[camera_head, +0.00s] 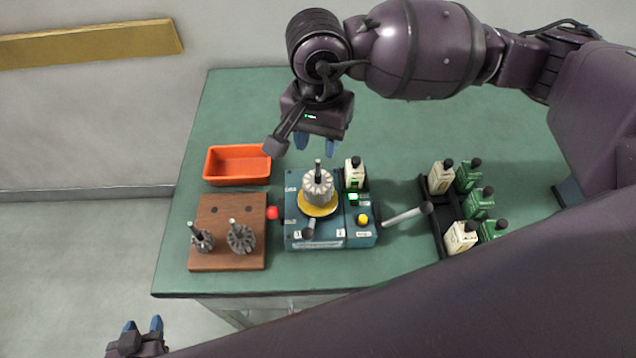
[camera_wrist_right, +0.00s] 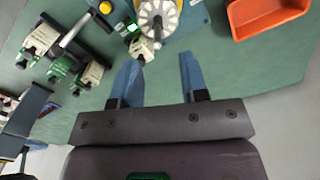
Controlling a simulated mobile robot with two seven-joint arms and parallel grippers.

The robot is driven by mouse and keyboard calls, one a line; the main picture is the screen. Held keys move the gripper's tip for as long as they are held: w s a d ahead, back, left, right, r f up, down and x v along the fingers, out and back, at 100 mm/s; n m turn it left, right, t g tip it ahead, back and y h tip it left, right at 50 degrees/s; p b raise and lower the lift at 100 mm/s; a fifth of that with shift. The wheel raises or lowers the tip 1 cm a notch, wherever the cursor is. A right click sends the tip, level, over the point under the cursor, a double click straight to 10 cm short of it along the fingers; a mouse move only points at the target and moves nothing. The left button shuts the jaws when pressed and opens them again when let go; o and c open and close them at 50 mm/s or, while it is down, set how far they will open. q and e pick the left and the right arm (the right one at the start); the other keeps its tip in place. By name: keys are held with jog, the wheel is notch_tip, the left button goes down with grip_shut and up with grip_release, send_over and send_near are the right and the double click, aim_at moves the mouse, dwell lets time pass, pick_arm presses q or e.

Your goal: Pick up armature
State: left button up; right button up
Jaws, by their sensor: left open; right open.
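A pale grey finned armature (camera_head: 318,184) stands upright on the yellow disc of the blue winding machine (camera_head: 300,236). It also shows at the top of the right wrist view (camera_wrist_right: 158,14), cut off by the frame edge. Two darker armatures, one on the left (camera_head: 201,240) and one on the right (camera_head: 240,238), stand on a brown wooden block (camera_head: 222,210). My right gripper (camera_head: 316,146) is open and empty, above the table behind the machine. Its two blue fingers (camera_wrist_right: 160,62) are spread apart. My left gripper (camera_head: 142,325) is open and empty, low at the left beyond the table's front edge.
An orange tray (camera_head: 238,180) sits behind the wooden block. Several white and green bottles (camera_head: 468,176) stand in a black rack at the right. A grey lever (camera_head: 403,215) sticks out right of the machine. The green table (camera_head: 240,110) is clear at the back left.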

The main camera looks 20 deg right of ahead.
aim_at(318, 160)
jog(key=shift+s+f+p, duration=0.15)
jog(key=shift+f, duration=1.45)
jog(key=shift+s+f+p, duration=0.1)
jog(key=shift+f+p, duration=0.05)
jog(key=shift+f, duration=1.45)
grip_shut()
jog(key=shift+r, duration=0.1)
